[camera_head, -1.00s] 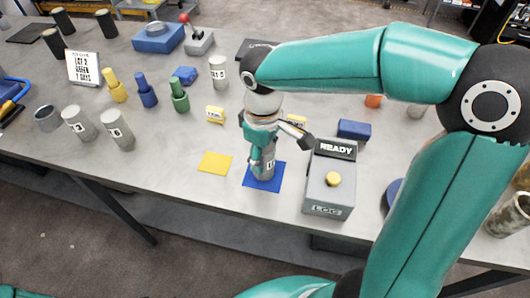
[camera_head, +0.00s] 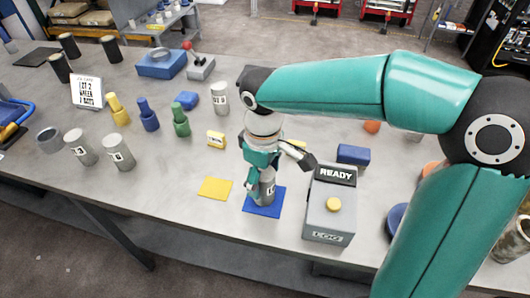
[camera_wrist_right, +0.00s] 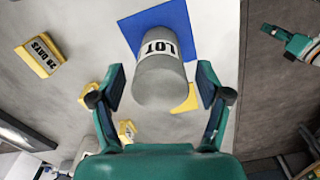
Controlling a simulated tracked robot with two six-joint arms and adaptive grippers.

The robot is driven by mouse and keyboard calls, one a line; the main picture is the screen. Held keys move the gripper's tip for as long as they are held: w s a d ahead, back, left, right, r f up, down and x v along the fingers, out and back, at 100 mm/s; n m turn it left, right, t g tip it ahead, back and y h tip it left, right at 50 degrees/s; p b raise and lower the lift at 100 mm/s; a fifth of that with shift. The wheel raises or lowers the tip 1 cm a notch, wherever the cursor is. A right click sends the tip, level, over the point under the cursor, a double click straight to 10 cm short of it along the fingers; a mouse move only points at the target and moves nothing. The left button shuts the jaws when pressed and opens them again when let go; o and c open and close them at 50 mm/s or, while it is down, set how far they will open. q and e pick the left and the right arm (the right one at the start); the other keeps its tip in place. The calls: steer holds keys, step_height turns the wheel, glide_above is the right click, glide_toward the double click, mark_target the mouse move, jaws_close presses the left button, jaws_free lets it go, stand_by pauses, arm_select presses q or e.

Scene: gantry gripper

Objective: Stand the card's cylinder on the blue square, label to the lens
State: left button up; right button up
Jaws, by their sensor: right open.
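A grey cylinder (camera_head: 266,188) with a white label stands upright on the blue square (camera_head: 250,209). In the head view only part of its label shows, toward the right. In the right wrist view the cylinder (camera_wrist_right: 160,80) shows "LOT" on its label. My right gripper (camera_head: 262,170) is above it; in the wrist view its open fingers (camera_wrist_right: 161,88) are on either side, apart from it. The card (camera_head: 87,92) at the left reads "LOT 2", "GREEN", "7 DAYS". My left gripper (camera_wrist_right: 285,38) seems to show at the wrist view's right edge, its jaws unclear.
A grey box (camera_head: 331,205) with a "READY" display and yellow button stands right of the blue square. A yellow square (camera_head: 215,188) lies left. Other labelled cylinders (camera_head: 119,152), (camera_head: 220,98) and yellow, blue and green (camera_head: 180,120) bottle-shaped pieces stand farther left and back.

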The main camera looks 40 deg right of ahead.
step_height(320, 180, up, 11)
steer(key=shift+f+p, duration=0.2)
steer(key=shift+p, duration=0.25)
stand_by(0.3)
